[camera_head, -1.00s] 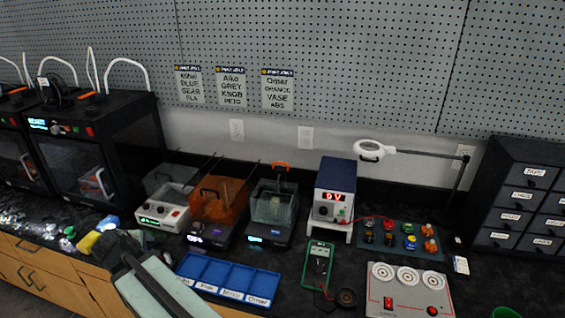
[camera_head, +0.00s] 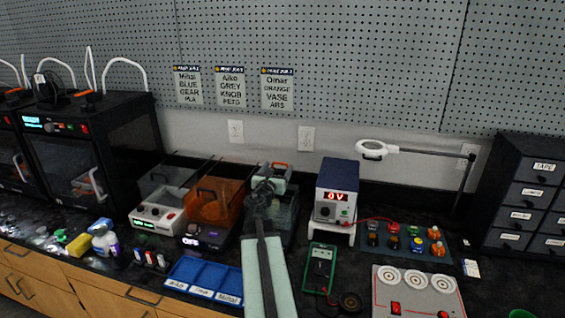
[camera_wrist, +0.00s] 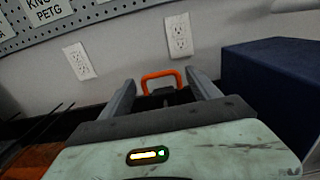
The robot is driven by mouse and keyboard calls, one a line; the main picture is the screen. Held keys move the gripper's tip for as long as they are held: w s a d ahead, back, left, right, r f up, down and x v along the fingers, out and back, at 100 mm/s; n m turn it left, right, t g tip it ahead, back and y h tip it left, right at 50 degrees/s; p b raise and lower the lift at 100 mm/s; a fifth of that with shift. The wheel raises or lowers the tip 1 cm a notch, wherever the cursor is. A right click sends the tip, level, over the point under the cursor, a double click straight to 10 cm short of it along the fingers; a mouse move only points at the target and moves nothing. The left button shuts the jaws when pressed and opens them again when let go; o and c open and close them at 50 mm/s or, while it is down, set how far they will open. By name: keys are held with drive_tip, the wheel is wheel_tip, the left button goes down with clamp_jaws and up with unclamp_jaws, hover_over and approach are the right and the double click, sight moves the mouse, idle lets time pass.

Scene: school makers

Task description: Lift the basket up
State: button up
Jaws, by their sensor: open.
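The basket's orange handle (camera_wrist: 160,77) shows ahead in the wrist view, framed between my gripper's two dark fingers (camera_wrist: 161,92). The fingers are apart, with no visible contact on the handle. Part of the greyish clear bath (camera_head: 289,212) shows to the right of my arm. The basket's body is not clearly visible in either view.
An orange-tinted bath (camera_head: 216,200) stands close on the left, with a clear-lidded one (camera_head: 160,205) beyond it. A blue power supply (camera_head: 337,184) is close on the right; its side also shows in the wrist view (camera_wrist: 270,75). A blue sorting tray (camera_head: 203,277) lies in front.

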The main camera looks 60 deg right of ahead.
drive_tip(key=x, duration=0.7)
drive_tip(key=shift+w, duration=0.1)
clamp_jaws()
wheel_tip(320, 180, up, 8)
drive_tip(key=p, duration=0.8)
